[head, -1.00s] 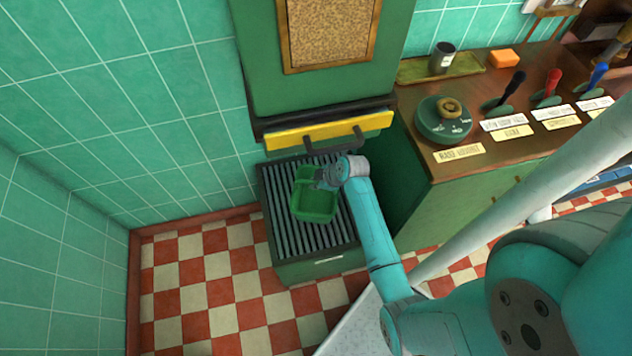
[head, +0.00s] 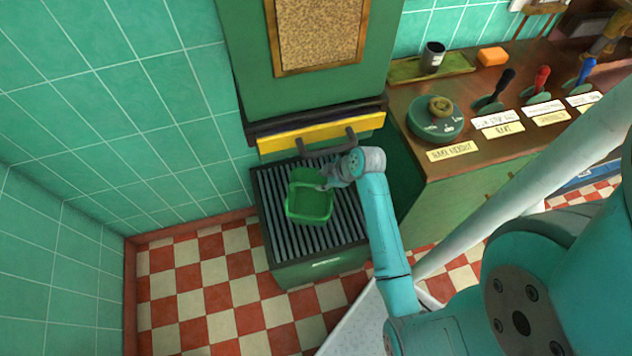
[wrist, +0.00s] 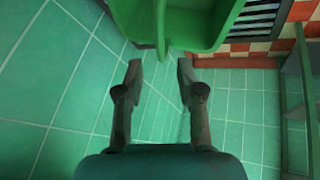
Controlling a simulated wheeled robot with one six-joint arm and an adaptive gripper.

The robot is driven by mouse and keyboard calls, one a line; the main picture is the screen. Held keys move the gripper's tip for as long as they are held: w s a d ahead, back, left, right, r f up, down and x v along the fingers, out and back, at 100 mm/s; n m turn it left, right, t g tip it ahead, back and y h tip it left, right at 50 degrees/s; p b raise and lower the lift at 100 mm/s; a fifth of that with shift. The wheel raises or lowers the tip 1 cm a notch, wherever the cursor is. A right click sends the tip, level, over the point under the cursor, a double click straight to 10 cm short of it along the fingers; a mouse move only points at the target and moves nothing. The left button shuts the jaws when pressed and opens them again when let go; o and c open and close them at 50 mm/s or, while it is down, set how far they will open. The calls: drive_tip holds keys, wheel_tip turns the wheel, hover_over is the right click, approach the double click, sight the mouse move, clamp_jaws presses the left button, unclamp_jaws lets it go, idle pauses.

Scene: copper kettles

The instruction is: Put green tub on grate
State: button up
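The green tub (head: 308,206) sits over the slatted grate (head: 350,226), near its middle, and appears to rest on it. My gripper (head: 326,184) is at the tub's upper right edge in the head view. In the wrist view my gripper (wrist: 160,68) has its two fingers apart with nothing between the tips. The tub (wrist: 205,25) is just beyond the fingertips there, with a narrow green part of it in line with the gap. The tub's underside is hidden in the head view.
A yellow bar (head: 320,132) and dark handles stand behind the grate. A wooden counter (head: 410,92) with a round green dial (head: 434,126), levers, a dark cup (head: 432,58) and an orange block (head: 492,56) is to the right. A tiled wall is close on the left.

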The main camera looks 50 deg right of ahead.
drive_tip(key=shift+v, duration=1.45)
drive_tip(key=s+a+m+t+h, duration=0.3)
drive_tip(key=s+a+m, duration=0.2)
drive_tip(key=s+a, duration=0.8)
drive_tip(key=s+a+r+t, duration=0.1)
drive_tip(key=s+a+r, duration=0.2)
drive_tip(key=r, duration=0.3)
drive_tip(key=s+a+r+m+t+y, duration=0.1)
drive_tip(key=s+a+r+t, duration=0.1)
drive_tip(key=s+r, duration=0.3)
drive_tip(key=s+a+r+m+t+y, duration=0.1)
drive_tip(key=s+a+r+t, duration=0.1)
drive_tip(key=s+a+r, duration=0.2)
wheel_tip(320, 180, up, 4)
drive_tip(key=shift+s+a+f, duration=0.15)
drive_tip(key=shift+s+a, duration=0.1)
drive_tip(key=shift+s, duration=0.3)
drive_tip(key=shift+o, duration=0.2)
drive_tip(key=shift+w, duration=0.1)
